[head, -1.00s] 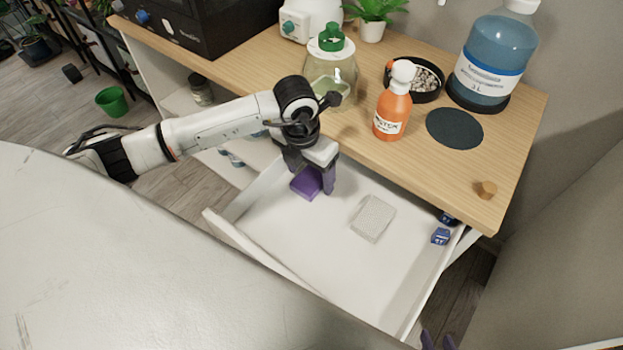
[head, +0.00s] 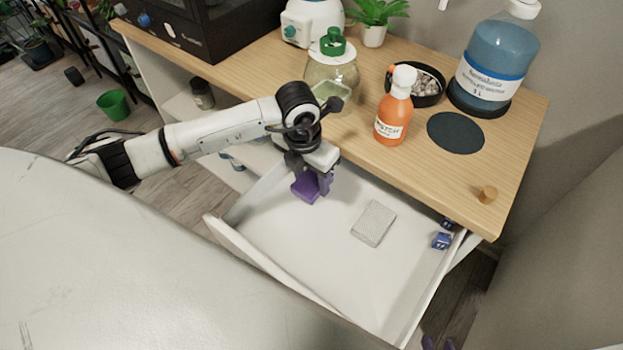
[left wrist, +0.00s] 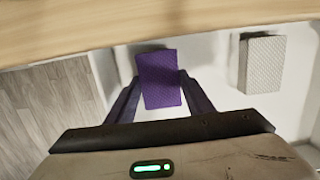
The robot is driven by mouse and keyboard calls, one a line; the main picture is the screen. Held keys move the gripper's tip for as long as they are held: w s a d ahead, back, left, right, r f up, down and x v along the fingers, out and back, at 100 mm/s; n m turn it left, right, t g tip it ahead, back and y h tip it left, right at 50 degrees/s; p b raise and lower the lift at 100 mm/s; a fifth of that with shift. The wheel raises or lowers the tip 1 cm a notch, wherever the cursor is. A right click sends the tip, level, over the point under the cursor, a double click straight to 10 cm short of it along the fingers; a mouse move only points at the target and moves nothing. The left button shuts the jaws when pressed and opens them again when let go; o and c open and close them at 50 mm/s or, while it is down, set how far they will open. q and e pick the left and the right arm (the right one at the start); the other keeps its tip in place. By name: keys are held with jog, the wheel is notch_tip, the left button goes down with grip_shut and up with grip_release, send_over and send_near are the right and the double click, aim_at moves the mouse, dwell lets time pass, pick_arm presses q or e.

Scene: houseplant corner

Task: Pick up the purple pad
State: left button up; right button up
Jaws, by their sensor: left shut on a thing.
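The purple pad (head: 304,190) is at the back left of the open white drawer (head: 330,275). My left gripper (head: 316,188) reaches down into the drawer and is shut on the pad. In the left wrist view the purple pad (left wrist: 160,80) sits between the two fingers of the left gripper (left wrist: 160,88). I cannot tell whether the pad still touches the drawer floor. My right gripper (head: 439,343) shows only as two purple fingertips at the bottom edge, apart and with nothing visible between them.
A pale grey pad (head: 374,223) lies mid-drawer, and small blue items (head: 441,240) lie at its right side. The wooden tabletop (head: 455,185) overhangs the drawer's back. An orange bottle (head: 393,115) and a glass jar (head: 331,75) stand near its edge.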

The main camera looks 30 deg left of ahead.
aim_at(311, 181)
pick_arm(q)
notch_tip(311, 181, up, 18)
jog(key=shift+f+p, duration=0.2)
jog(key=shift+p, duration=0.2)
jog(key=shift+o, duration=1.1)
jog(key=shift+c, duration=0.6)
